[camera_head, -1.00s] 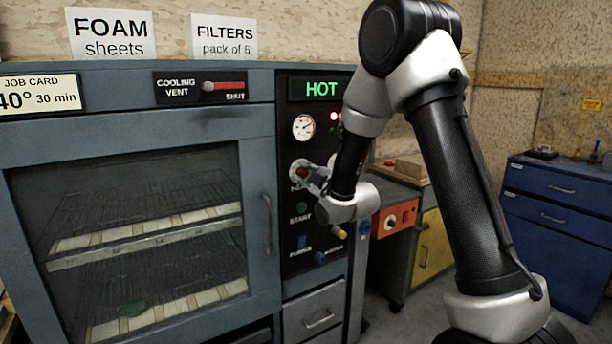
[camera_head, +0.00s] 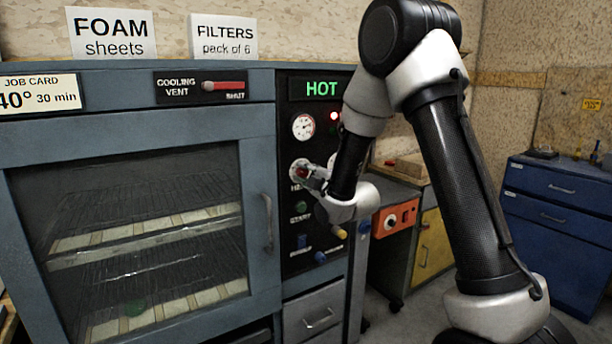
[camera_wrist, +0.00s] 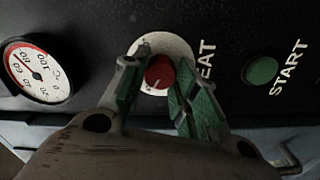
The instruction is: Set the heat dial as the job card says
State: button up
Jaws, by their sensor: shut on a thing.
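The red heat dial (camera_wrist: 160,72) sits on a pale round plate (camera_wrist: 181,46) beside the letters "EAT" in the wrist view. My gripper (camera_wrist: 158,85) is shut on the dial, with a green-padded finger on each side of it. In the head view my gripper (camera_head: 316,176) is at the control panel, and it partly covers the dial (camera_head: 302,172) and its scale. The dial's setting cannot be read. The job card (camera_head: 38,94) at the left is cut off by the picture edge; it shows "40°" with possible hidden characters before it, and "30 min".
A green START button (camera_wrist: 262,70) is right of the dial in the wrist view. A round gauge (camera_head: 303,127) and a lit HOT sign (camera_head: 321,89) are above the dial. The cooling vent's red lever (camera_head: 224,86) and the oven door handle (camera_head: 267,223) are to the left.

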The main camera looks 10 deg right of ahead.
jog(key=o, duration=1)
jog(key=v, duration=0.7)
jog(key=shift+s, duration=0.25)
